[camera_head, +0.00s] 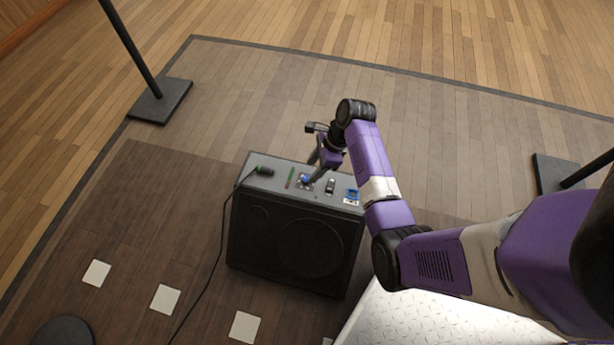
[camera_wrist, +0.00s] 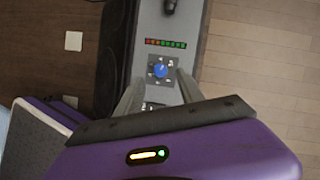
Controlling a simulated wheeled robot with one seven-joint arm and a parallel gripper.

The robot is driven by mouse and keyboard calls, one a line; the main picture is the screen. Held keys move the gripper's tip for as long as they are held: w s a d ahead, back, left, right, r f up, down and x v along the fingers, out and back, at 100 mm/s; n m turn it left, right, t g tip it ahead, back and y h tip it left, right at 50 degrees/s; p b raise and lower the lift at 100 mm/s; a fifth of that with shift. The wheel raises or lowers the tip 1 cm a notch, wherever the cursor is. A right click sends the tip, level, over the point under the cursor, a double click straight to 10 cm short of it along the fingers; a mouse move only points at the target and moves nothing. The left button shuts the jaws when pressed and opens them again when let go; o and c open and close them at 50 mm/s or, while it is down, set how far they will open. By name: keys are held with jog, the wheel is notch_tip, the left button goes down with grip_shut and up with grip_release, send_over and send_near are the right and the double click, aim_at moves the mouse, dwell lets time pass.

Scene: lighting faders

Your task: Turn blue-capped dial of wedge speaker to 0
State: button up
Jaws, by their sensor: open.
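The wedge speaker (camera_head: 290,238) stands on the floor with its grey control panel on top. The marks are too small to read. My gripper (camera_head: 318,168) is above the panel close to the dial. In the wrist view its open fingers (camera_wrist: 158,92) point at the dial plate, one on each side, with nothing held between them. I cannot tell whether they touch the dial.
A row of red-to-green lights (camera_wrist: 166,43) lies beside the dial. A cable plug (camera_head: 264,171) is at the panel's left end. A black switch (camera_head: 330,186) and a blue socket (camera_head: 352,194) are to the right. A stand base (camera_head: 160,100) is at the upper left.

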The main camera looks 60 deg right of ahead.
aim_at(306, 179)
jog(key=b+x, duration=0.2)
jog(key=x, duration=0.3)
grip_shut()
